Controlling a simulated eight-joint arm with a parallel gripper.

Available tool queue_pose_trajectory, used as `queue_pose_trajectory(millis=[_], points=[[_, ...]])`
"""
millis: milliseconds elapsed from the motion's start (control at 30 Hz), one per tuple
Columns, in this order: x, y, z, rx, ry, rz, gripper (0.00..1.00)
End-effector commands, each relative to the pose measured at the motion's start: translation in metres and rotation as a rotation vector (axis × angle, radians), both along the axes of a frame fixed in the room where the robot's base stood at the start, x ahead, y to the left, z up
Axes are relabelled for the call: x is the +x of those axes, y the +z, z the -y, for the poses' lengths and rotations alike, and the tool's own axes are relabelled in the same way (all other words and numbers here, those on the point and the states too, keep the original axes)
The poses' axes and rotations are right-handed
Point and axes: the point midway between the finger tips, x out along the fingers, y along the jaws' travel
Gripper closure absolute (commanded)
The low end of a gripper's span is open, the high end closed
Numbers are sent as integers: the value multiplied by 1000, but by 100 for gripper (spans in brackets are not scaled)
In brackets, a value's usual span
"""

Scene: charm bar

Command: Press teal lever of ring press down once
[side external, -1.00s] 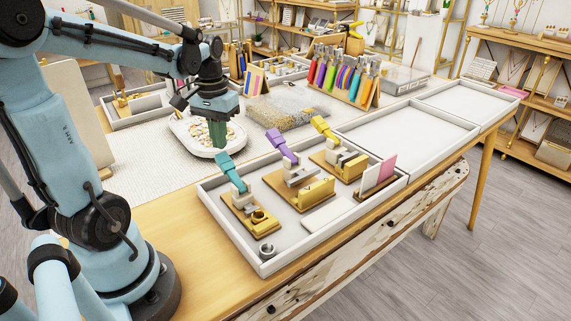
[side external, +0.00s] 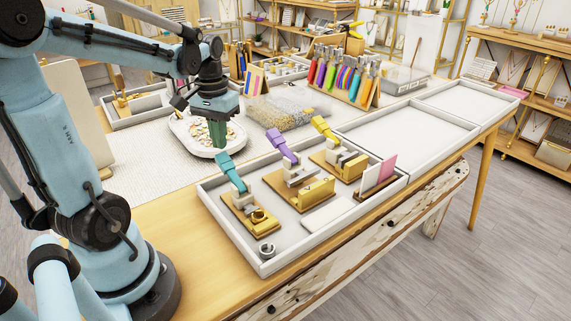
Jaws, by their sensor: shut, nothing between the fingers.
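The ring press (side external: 250,213) stands at the left end of a pale tray, on a gold base with a small gold ring part. Its teal lever (side external: 231,171) is raised and tilts up to the left. My gripper (side external: 218,142) points down just above and behind the teal lever, in front of a white dish of charms. Its green fingers are shut with nothing between them. In this view they look close to the lever's tip, but I cannot tell whether they touch it.
Presses with a purple lever (side external: 281,146) and a yellow lever (side external: 325,129) stand to the right in the same tray (side external: 290,256). A small metal ring cup (side external: 266,251) sits in its front corner. The charm dish (side external: 180,137) lies behind. Empty trays (side external: 410,130) are at the right.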

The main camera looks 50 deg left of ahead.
Motion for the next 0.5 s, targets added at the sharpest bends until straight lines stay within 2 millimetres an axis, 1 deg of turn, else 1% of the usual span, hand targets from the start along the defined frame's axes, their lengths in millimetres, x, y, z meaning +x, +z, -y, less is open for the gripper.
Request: queue_pose_trajectory(millis=[167,433,500], points=[[0,-5,0,0,0,0,100],[0,-20,0,0,0,0,100],[0,-20,0,0,0,0,100]])
